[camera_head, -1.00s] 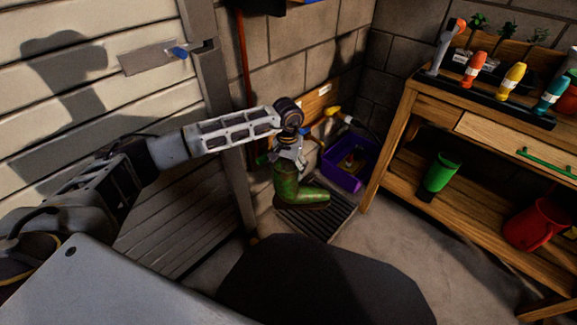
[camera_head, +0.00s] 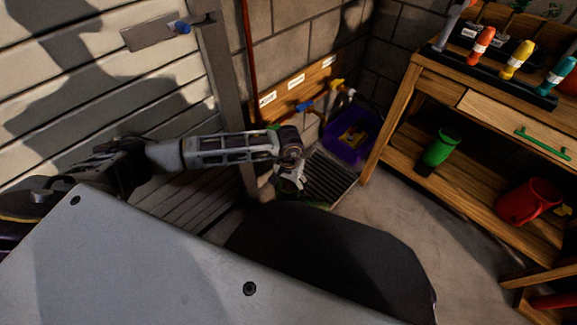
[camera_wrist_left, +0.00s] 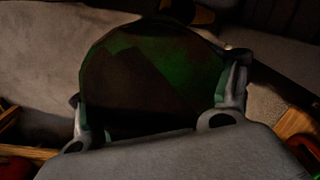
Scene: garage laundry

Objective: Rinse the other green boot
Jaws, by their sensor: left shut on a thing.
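My left gripper (camera_head: 290,187) is shut on the green boot and holds it low, in front of the dark floor grate (camera_head: 330,178). In the head view only a sliver of the boot (camera_head: 318,204) shows; the gripper and my own body hide the rest. In the left wrist view the boot (camera_wrist_left: 150,75) fills the space between the fingers, green with large dark brown patches. My right gripper is not in view. On the wall board are a blue tap handle (camera_head: 305,107) and a yellow one (camera_head: 337,85).
A purple bin (camera_head: 345,150) with something yellow inside stands behind the grate. A wooden workbench (camera_head: 400,120) at right carries a bright green object with a dark lower end (camera_head: 440,148) and a red jug (camera_head: 528,202) on its shelf. The slatted wall (camera_head: 90,60) is at left.

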